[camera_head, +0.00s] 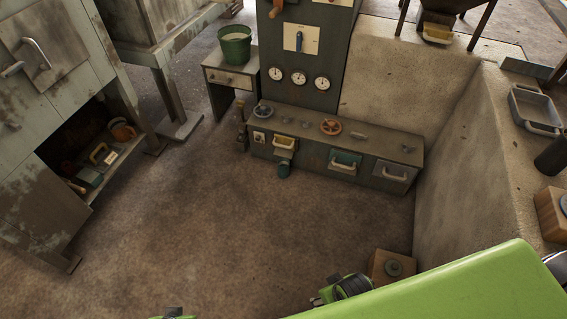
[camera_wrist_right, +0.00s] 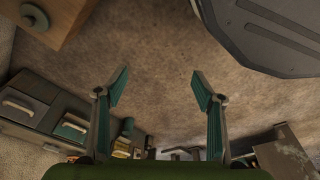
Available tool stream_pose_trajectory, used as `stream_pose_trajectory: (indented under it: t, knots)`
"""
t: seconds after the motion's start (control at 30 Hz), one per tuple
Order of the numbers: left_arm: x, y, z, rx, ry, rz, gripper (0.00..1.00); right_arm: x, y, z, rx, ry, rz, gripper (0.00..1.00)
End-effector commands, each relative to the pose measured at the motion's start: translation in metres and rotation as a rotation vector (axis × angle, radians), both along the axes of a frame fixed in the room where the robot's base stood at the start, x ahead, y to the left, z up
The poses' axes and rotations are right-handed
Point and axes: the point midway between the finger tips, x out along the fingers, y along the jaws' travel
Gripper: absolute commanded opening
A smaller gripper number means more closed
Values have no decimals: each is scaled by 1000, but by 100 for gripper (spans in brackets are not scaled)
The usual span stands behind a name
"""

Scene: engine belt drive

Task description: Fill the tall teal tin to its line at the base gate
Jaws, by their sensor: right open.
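A small teal tin (camera_head: 284,168) shows at the front of the low grey bench (camera_head: 310,155), below a yellow tray (camera_head: 284,143). Its fill line and contents are too small to see. A teal shape in the right wrist view (camera_wrist_right: 127,128) may be the same tin. My right gripper (camera_wrist_right: 160,74) is open, with nothing between its teal fingers and bare floor beyond them. In the head view its arm crosses the bottom right, apart from the bench. My left gripper's fingers are not in view. Which fitting is the base gate I cannot tell.
The bench carries a grey wheel (camera_head: 263,111), an orange wheel (camera_head: 330,127), a teal-fronted drawer (camera_head: 345,161) and a grey drawer (camera_head: 391,172). A green bucket (camera_head: 235,44) stands on a side cabinet. A wooden block (camera_head: 385,267) lies near my right arm. The middle floor is clear.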

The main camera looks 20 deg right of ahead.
Motion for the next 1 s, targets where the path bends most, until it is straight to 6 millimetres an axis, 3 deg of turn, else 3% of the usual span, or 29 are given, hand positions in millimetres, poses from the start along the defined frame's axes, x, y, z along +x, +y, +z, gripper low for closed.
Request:
stream_pose_trajectory:
  t: [1.0]
  knots:
    - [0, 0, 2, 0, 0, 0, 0, -2, 0, -8, 1, -1, 1, 63]
